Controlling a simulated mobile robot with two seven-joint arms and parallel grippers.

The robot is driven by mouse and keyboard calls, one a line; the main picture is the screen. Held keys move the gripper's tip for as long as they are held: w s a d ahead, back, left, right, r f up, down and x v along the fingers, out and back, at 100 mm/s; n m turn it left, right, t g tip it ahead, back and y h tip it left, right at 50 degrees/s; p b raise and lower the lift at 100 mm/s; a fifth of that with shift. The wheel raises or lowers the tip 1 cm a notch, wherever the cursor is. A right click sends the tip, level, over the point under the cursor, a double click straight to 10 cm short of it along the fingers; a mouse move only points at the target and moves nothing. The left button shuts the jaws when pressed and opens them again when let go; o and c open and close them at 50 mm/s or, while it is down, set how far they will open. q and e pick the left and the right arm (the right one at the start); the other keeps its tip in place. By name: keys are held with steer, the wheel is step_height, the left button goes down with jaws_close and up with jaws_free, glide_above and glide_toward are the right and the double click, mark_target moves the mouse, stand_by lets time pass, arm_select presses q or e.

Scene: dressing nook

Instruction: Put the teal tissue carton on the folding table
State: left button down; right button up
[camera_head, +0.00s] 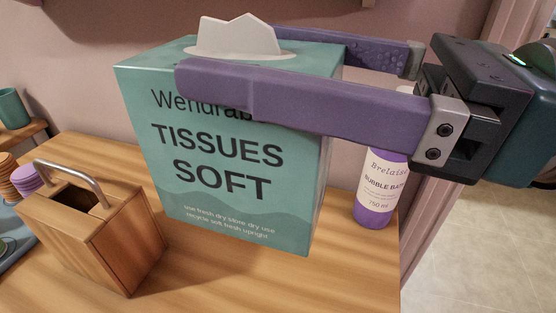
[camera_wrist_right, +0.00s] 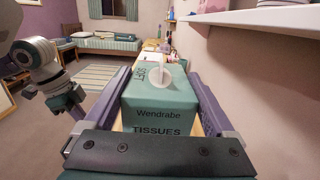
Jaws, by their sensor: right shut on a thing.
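The teal tissue carton (camera_head: 215,170) stands upright with a white tissue sticking out of its top, over a light wooden top (camera_head: 240,275). My right gripper (camera_head: 265,75) comes in from the right and is shut on the carton, one purple finger across its front and one behind it. The wrist view shows the same carton (camera_wrist_right: 158,105) between the two fingers. I cannot tell whether the carton's bottom touches the wood. My left gripper does not show in the head view. I cannot tell whether this wooden top is the folding table.
A wooden box with a metal handle (camera_head: 95,230) stands left of the carton. A purple bubble bath bottle (camera_head: 378,190) stands close behind on the right. A teal mug (camera_head: 12,108) and stacked discs (camera_head: 22,181) are at far left. A white shelf (camera_wrist_right: 265,17) is at upper right.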

mark_target(275, 244)
step_height(275, 244, down, 16)
steer(key=b, duration=0.6)
steer(key=shift+s+r, duration=0.1)
steer(key=shift+s, duration=0.05)
steer(key=shift+f+b, duration=1.2)
steer(key=shift+f, duration=0.85)
steer(key=shift+f, duration=0.15)
steer(key=o, duration=1.1)
steer(key=shift+c, duration=0.2)
steer(key=shift+o, duration=0.5)
steer(key=v, duration=1.2)
